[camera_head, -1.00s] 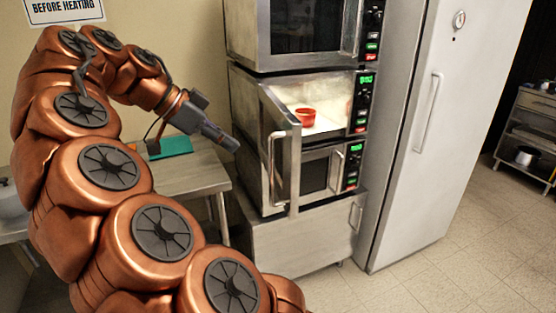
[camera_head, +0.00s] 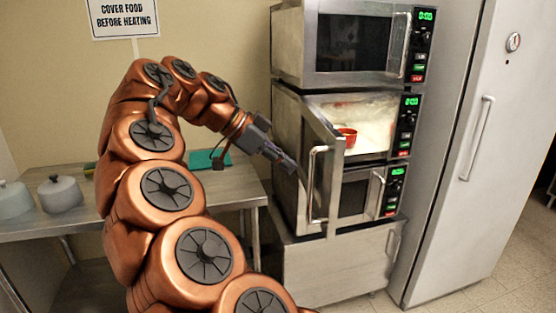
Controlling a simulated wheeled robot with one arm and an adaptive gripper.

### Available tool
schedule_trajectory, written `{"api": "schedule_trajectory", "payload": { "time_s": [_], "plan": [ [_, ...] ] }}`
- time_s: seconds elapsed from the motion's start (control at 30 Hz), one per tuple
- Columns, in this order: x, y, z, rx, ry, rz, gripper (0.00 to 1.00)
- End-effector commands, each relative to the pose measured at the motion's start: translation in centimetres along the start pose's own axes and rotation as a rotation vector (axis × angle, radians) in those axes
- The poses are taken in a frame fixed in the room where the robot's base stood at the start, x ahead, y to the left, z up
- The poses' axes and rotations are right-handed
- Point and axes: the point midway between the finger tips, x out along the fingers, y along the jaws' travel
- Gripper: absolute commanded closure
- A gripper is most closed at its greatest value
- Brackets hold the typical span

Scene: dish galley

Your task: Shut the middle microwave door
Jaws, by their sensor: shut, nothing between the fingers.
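The middle microwave (camera_head: 408,125) sits in a stack of three. Its door (camera_head: 322,165) stands open, swung out toward me on its left-side hinge, with a vertical bar handle (camera_head: 312,185) on it. A red cup (camera_head: 347,137) stands inside the lit cavity, partly hidden by the door. My gripper (camera_head: 290,168) is shut and empty, just left of the open door, on its outer side. Its tip looks close to the door, but I cannot tell whether it touches.
The upper microwave (camera_head: 350,45) and lower microwave (camera_head: 360,196) have shut doors. The stack rests on a steel cabinet (camera_head: 340,268). A tall white refrigerator (camera_head: 455,150) stands to the right. A steel table (camera_head: 228,190) at left holds a teal board (camera_head: 208,159) and pots (camera_head: 60,193).

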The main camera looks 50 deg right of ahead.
Motion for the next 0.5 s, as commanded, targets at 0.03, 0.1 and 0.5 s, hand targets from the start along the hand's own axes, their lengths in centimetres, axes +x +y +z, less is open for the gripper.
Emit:
{"api": "schedule_trajectory", "payload": {
  "time_s": [0.03,0.1,0.5],
  "plan": [
    [0.6,0.2,0.0,0.003,-0.001,0.005,1.0],
    [1.1,0.1,0.0,0.001,-0.002,0.005,1.0],
    [5.0,0.2,-0.1,0.002,-0.001,0.005,1.0]
  ]
}}
